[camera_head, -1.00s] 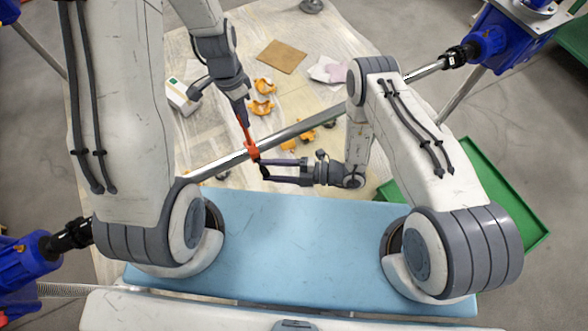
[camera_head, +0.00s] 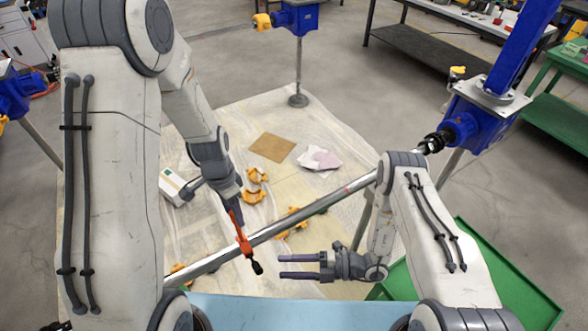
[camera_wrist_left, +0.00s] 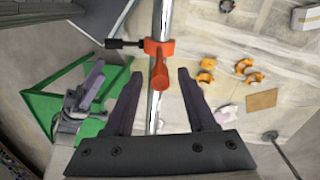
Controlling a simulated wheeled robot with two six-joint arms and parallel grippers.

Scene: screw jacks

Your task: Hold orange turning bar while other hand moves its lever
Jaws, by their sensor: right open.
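The orange turning bar (camera_head: 243,237) sits on the long metal shaft (camera_head: 318,205). Its black-tipped lever (camera_head: 257,267) points down toward the front. My left gripper (camera_head: 234,207) is at the bar's upper end. In the left wrist view, the left gripper (camera_wrist_left: 159,73) has its fingers spread, with the bar's orange end (camera_wrist_left: 159,78) between them and gaps on both sides. The black lever (camera_wrist_left: 122,44) extends left there. My right gripper (camera_head: 281,267) is open and empty, its fingertips a little right of the lever and apart from it.
Blue screw jacks (camera_head: 470,125) stand at the shaft's end and at the back (camera_head: 297,17). Orange parts (camera_head: 256,185), a brown sheet (camera_head: 272,148) and a white box (camera_head: 180,187) lie on the floor sheet. A green tray (camera_head: 480,270) is at right.

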